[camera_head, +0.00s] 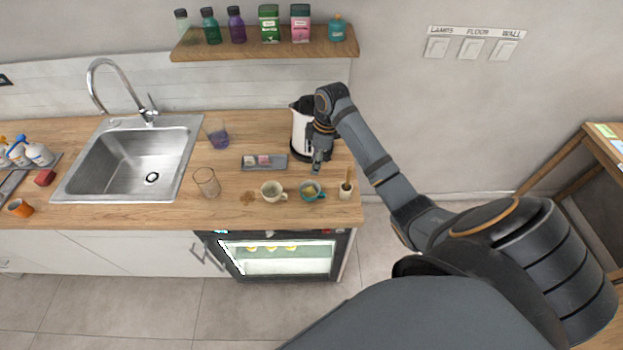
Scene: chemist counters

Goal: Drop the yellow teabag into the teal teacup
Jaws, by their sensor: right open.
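The teal teacup (318,196) stands upright near the counter's front edge, at the right end. A small yellow patch, which looks like the yellow teabag (310,189), shows inside the cup. My right gripper (316,168) is open, points down and is just above and behind the teal teacup, apart from it. It holds nothing that I can see. My left gripper is not in view.
A cream cup (271,191) stands left of the teal one, and a small pot with a brown stick (346,188) stands right. A white kettle (300,135) is behind my right gripper. A glass (206,183) stands further left.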

